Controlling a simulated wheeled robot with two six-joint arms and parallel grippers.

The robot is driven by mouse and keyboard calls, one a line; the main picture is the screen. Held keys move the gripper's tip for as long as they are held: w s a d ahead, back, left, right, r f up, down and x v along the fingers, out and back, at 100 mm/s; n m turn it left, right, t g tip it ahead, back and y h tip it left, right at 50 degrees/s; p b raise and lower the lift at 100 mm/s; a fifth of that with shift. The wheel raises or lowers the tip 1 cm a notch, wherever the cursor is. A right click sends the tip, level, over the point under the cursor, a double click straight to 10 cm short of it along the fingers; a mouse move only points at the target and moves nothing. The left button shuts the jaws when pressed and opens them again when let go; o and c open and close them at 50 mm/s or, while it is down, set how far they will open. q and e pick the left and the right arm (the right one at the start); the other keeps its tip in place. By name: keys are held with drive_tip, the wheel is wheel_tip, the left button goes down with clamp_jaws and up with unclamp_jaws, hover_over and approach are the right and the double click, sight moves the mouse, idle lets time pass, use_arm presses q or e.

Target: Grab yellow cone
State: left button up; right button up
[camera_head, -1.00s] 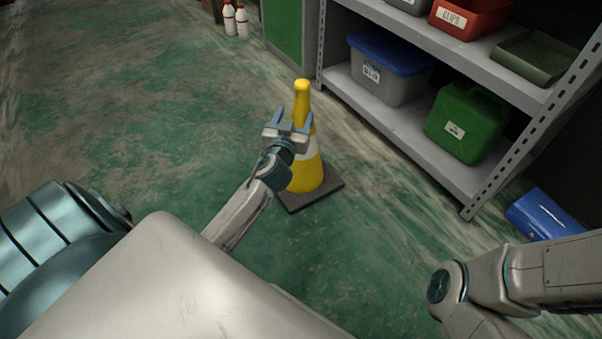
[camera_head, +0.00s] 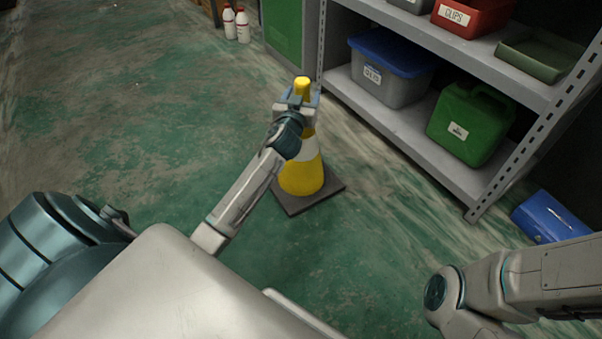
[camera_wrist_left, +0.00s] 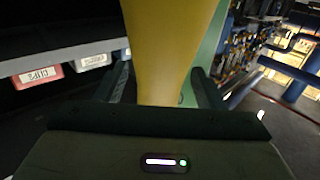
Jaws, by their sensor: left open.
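The yellow cone (camera_head: 303,178) stands upright on its dark square base on the green floor, with a white band around its middle. My left gripper (camera_head: 301,97) is at the cone's narrow top and hides part of its upper body. In the left wrist view the yellow cone (camera_wrist_left: 170,45) fills the space between the two fingers of the left gripper (camera_wrist_left: 165,90), which are open on either side of it. Whether a finger touches it I cannot tell. My right arm shows at the lower right, but its gripper is out of view.
A grey metal shelf (camera_head: 400,128) stands to the right of the cone, holding a grey bin with a blue lid (camera_head: 392,68) and a green container (camera_head: 470,122). A blue box (camera_head: 552,217) lies on the floor at right. White bottles (camera_head: 236,24) stand at the back. Floor left is clear.

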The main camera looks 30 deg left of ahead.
use_arm(q)
clamp_jaws()
drive_tip(key=shift+r, duration=0.15)
drive_tip(key=shift+r, duration=0.15)
